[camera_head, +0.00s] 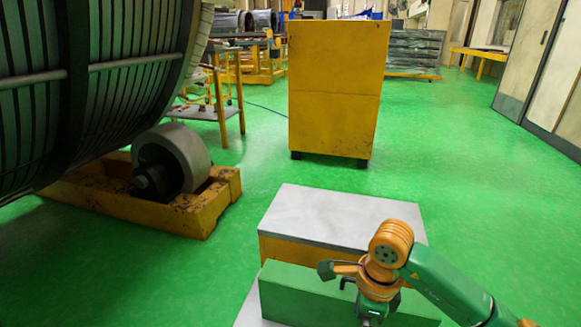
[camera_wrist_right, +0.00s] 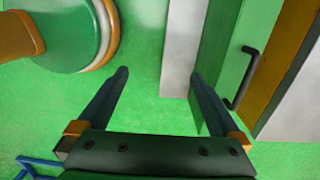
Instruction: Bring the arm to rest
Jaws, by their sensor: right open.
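My right gripper (camera_head: 371,311) hangs low at the bottom right of the head view, in front of a green box front. Part of it is cut off by the frame edge. In the right wrist view my right gripper (camera_wrist_right: 158,78) has its two dark blue fingers spread wide. Only green floor and a pale strip show between them, so it holds nothing. A green panel with a black handle (camera_wrist_right: 243,78) stands just to the right of the fingers. The handle is apart from the fingers. My left gripper is not in view.
A low cabinet with a grey top (camera_head: 340,217) stands behind the green box (camera_head: 300,297). A tall yellow cabinet (camera_head: 335,90) stands beyond. A huge ribbed drum (camera_head: 100,70) and a roller on a yellow base (camera_head: 205,205) fill the left. Green floor (camera_head: 470,190) is clear at right.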

